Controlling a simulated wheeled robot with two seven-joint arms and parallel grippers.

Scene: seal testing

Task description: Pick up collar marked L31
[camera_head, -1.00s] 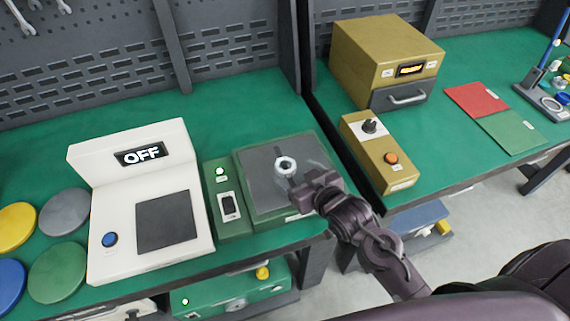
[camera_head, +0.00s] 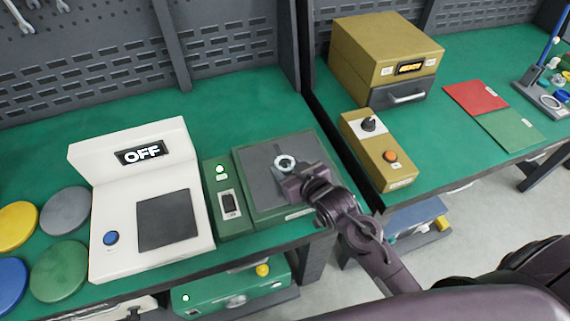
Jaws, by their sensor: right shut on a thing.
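A small pale ring-shaped collar (camera_head: 285,162) is on or just above the dark grey plate of the green device (camera_head: 243,205). Its marking is too small to read. My right gripper (camera_head: 289,174) reaches in from the lower right and is shut on the collar's near side. The fingertips are small and partly hidden by the wrist. I cannot tell whether the collar is clear of the plate. My left gripper is out of view.
A white device (camera_head: 190,245) with an OFF display stands to the left, beside several coloured discs. At right are a yellow control box (camera_head: 398,172), a yellow cabinet (camera_head: 350,60), and a red mat (camera_head: 475,98) and green mat (camera_head: 512,131). A gap separates the two tables.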

